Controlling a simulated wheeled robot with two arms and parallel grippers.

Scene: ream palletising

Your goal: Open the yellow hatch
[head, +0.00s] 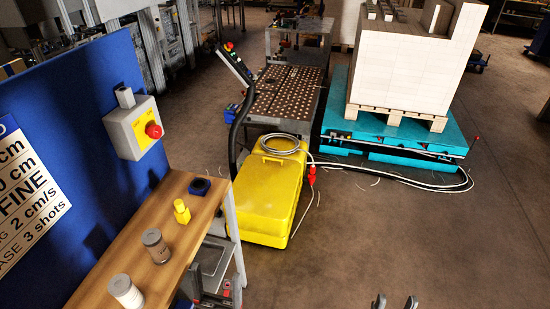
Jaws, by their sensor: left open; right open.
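A yellow box-shaped cover (262,207), which looks like the yellow hatch, stands on the floor in the middle of the head view. It appears closed, with a small handle near its top end. A coil of pale hose (280,144) lies on its upper end. My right gripper (395,303) shows only as two separated fingertips at the bottom edge, right of centre. It is open and empty, well apart from the yellow cover. My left gripper is not in view.
A teal lift table (385,135) bears a loaded pallet. Cables cross the floor; the lower right floor is clear.

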